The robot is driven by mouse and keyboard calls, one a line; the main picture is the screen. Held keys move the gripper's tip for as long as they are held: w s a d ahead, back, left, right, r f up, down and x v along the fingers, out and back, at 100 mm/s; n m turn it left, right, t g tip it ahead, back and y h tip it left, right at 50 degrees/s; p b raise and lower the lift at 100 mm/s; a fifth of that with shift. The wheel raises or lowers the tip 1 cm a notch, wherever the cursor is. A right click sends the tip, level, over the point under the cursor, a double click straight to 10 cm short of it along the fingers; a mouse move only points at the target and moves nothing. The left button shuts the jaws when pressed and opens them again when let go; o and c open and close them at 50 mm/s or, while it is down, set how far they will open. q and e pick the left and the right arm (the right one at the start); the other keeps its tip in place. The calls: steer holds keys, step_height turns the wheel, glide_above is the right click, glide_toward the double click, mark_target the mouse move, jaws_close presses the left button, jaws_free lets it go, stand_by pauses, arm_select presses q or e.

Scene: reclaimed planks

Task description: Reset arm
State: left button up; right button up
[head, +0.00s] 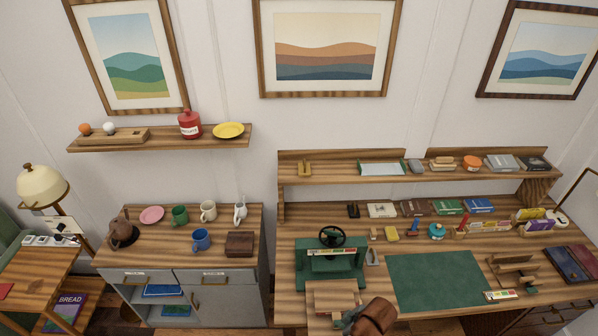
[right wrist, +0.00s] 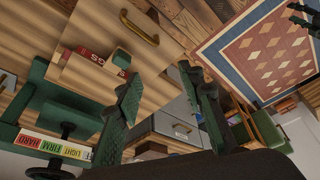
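My right gripper (right wrist: 165,105) shows in the right wrist view as two dark green fingers held well apart, with nothing between them. In the head view a brown and grey-green part of my arm (head: 372,317) shows at the bottom edge, in front of the desk. A dark green shape (right wrist: 302,18) at the upper right corner of the right wrist view looks like my left gripper, above the rug; its fingers are too small to read. No left gripper shows in the head view.
The desk (head: 430,318) carries a green mat (head: 434,281), a green stand (head: 330,262) with a black wheel, and several small boxes. A cabinet (head: 222,297) with mugs stands left of it. A patterned rug (right wrist: 262,50) lies on the floor.

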steer(key=s+d+m+t+h, duration=0.1)
steer(key=s+d+m+h, duration=0.1)
steer(key=s+d+m, duration=0.6)
steer(key=s+d+m+h, duration=0.2)
steer(key=s+d+m, duration=0.2)
steer(key=s+d, duration=0.75)
step_height(320, 180, down, 33)
steer(key=w+n+b, duration=0.1)
steer(key=w+b, duration=0.1)
steer(key=b, duration=0.5)
arm_select(q)
step_height(320, 180, down, 14)
steer(key=s+b, duration=0.1)
steer(key=b, duration=0.6)
arm_select(e)
steer(key=s+f+g, duration=0.1)
steer(key=s+f, duration=0.9)
steer(key=f, duration=0.4)
steer(key=s+f+g, duration=0.1)
steer(key=s+f, duration=1)
steer(key=f, duration=0.2)
steer(key=shift+d+f+n+y, duration=0.3)
steer(key=shift+d+f, duration=0.05)
arm_select(q)
steer(key=shift+f, duration=0.1)
steer(key=shift+c, duration=0.7)
arm_select(e)
steer(key=shift+c, duration=0.7)
